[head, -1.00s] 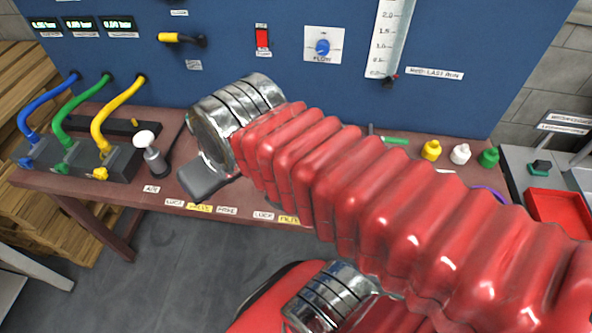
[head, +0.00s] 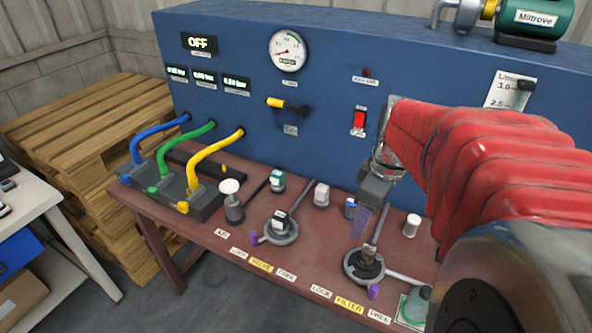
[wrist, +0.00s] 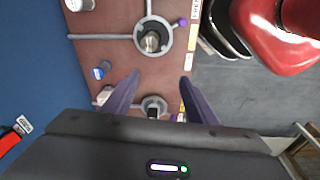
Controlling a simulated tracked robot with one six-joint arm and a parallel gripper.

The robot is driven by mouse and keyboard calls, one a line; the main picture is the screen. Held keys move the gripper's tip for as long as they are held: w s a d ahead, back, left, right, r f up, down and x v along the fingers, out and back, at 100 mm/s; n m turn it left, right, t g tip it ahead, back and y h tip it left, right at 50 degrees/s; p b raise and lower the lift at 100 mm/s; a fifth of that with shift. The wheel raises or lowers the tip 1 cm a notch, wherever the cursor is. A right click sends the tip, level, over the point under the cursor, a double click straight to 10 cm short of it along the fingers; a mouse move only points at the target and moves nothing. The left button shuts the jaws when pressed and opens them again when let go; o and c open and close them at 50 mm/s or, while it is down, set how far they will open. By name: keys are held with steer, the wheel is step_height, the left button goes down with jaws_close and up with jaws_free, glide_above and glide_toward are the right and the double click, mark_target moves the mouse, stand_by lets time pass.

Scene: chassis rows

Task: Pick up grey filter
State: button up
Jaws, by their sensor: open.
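A pale grey capped cylinder (head: 321,194) stands on the bench near the panel; it shows partly behind a finger in the wrist view (wrist: 104,96). A dark grey part (head: 368,256) sits in the ring holder (head: 352,265) by the FILTER label; the wrist view shows a metallic top there (wrist: 151,41). I cannot tell which one is the grey filter. My gripper (head: 364,215) hangs over the bench, pointing down. In the wrist view its two purple fingers (wrist: 159,78) are apart, with only bare bench between the tips.
A second ring holder (head: 270,233) with a grey-and-black part stands to the left. A blue-marked bottle (head: 350,207), a teal-marked bottle (head: 277,181) and a white cylinder (head: 412,226) stand nearby. The blue panel (head: 330,75) rises behind. Coloured hoses (head: 190,155) are at left.

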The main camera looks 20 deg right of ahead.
steer(key=n, duration=0.2)
glide_above(370, 248)
steer(key=s+d, duration=0.1)
steer(key=s, duration=0.1)
steer(key=f, duration=0.2)
steer(key=shift+w+y, duration=0.25)
steer(key=shift+y, duration=0.05)
steer(key=shift+w+a+f, duration=0.1)
steer(key=shift+w+f, duration=0.05)
steer(key=shift+f, duration=1.25)
steer(key=shift+w+a+f, duration=0.1)
steer(key=shift+a+f, duration=0.05)
steer(key=shift+f, duration=1.25)
steer(key=shift+w+a+f, duration=0.1)
steer(key=shift+w+f, duration=0.05)
steer(key=shift+f, duration=1.25)
steer(key=shift+f, duration=0.1)
steer(key=shift+w+a+f, duration=0.1)
steer(key=shift+w+f, duration=0.1)
steer(key=shift+f, duration=1.05)
steer(key=shift+w+a+f, duration=0.1)
steer(key=shift+w+f, duration=0.05)
steer(key=shift+f, duration=1.1)
steer(key=shift+c, duration=0.3)
